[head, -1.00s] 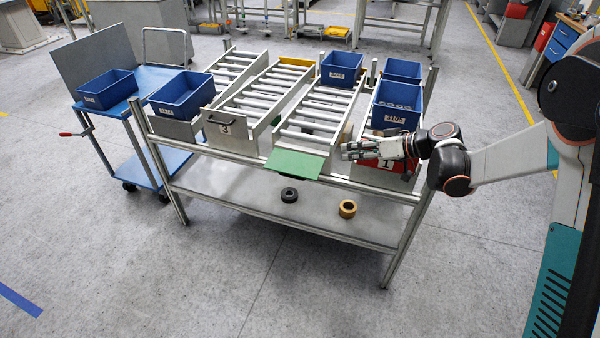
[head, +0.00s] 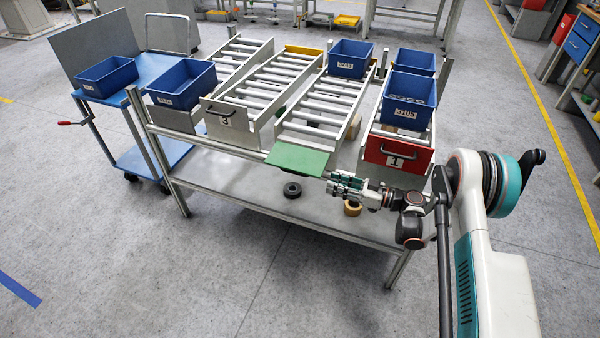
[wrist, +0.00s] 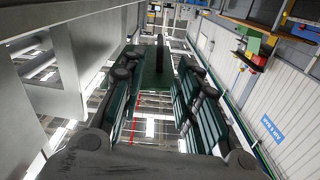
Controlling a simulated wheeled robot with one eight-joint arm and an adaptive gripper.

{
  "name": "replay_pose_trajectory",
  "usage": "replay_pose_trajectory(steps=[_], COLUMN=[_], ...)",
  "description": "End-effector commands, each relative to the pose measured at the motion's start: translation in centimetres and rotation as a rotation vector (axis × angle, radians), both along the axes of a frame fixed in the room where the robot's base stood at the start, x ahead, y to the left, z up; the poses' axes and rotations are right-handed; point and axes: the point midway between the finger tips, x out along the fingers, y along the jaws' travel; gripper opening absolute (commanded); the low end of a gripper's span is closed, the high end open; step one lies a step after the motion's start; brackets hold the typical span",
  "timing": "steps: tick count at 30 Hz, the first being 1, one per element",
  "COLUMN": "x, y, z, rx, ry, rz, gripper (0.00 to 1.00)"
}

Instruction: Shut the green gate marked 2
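The green gate (head: 297,160) is a flat green plate at the front end of the second roller lane from the right. It is folded down outward and lies nearly level; no number shows on it. My gripper (head: 332,181) is just right of the gate's front right corner, around or slightly below its level. I cannot tell whether it touches. In the wrist view, the two fingers of my gripper (wrist: 158,92) stand apart with a gap between them. A dark green surface (wrist: 153,70) shows ahead between them, probably the gate's underside.
The red gate marked 1 (head: 398,153) and the grey gate marked 3 (head: 227,121) stand upright. Blue bins sit on lanes, including one behind gate 1 (head: 408,100). A black ring (head: 292,190) and a tan ring (head: 352,208) lie on the lower shelf (head: 240,188).

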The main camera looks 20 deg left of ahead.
Motion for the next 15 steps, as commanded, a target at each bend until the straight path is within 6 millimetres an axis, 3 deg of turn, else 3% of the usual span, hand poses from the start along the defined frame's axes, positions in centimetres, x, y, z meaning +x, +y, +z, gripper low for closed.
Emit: replay_pose_trajectory(steps=[5, 15], x=[0.1, 0.6], y=[2.2, 8.8], z=[-0.2, -0.2], rx=[0.001, 0.0], ry=[-0.001, 0.0], rz=[0.003, 0.003], gripper=[0.3, 0.3])
